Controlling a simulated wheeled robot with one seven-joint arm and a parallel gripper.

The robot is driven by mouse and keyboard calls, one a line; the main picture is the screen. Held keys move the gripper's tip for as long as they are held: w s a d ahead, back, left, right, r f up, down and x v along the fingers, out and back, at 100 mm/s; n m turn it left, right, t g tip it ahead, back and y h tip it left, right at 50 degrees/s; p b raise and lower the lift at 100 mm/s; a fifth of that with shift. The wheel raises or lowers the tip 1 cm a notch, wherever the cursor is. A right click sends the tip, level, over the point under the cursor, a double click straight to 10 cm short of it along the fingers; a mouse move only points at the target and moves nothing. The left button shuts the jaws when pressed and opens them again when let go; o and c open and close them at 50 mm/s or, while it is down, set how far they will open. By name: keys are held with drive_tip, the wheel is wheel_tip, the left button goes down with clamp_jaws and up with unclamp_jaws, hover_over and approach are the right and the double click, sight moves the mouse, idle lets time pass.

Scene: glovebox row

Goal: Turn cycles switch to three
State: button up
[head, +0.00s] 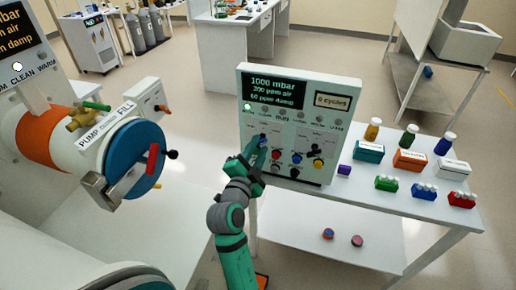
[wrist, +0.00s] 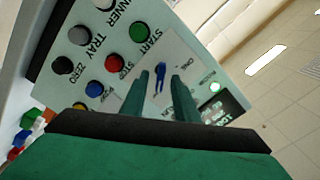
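The control panel (head: 290,120) stands upright on the white bench, with a small window reading "0 Cycles" (head: 332,101). A switch with a narrow blue handle (wrist: 159,77) sits on a pale plate on the panel. My gripper (wrist: 161,84) is open, with one green finger on each side of the blue handle and visible gaps between. In the head view my gripper (head: 257,150) is at the left part of the panel face and hides part of it.
Near the switch are a green START button (wrist: 139,32), a red STOP button (wrist: 116,62) and a blue button (wrist: 94,89). Boxes and bottles, such as an orange box (head: 410,160), stand right of the panel. A blue round door (head: 135,158) is at the left.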

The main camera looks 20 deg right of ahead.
clamp_jaws()
drive_tip(key=shift+n, duration=0.3)
drive_tip(key=n, duration=0.3)
drive_tip(key=shift+w+a, duration=0.1)
drive_tip(key=n, duration=1)
drive_tip(key=shift+w+a+n, duration=0.1)
drive_tip(key=shift+a+n, duration=0.05)
drive_tip(key=shift+n, duration=0.25)
idle(0.4)
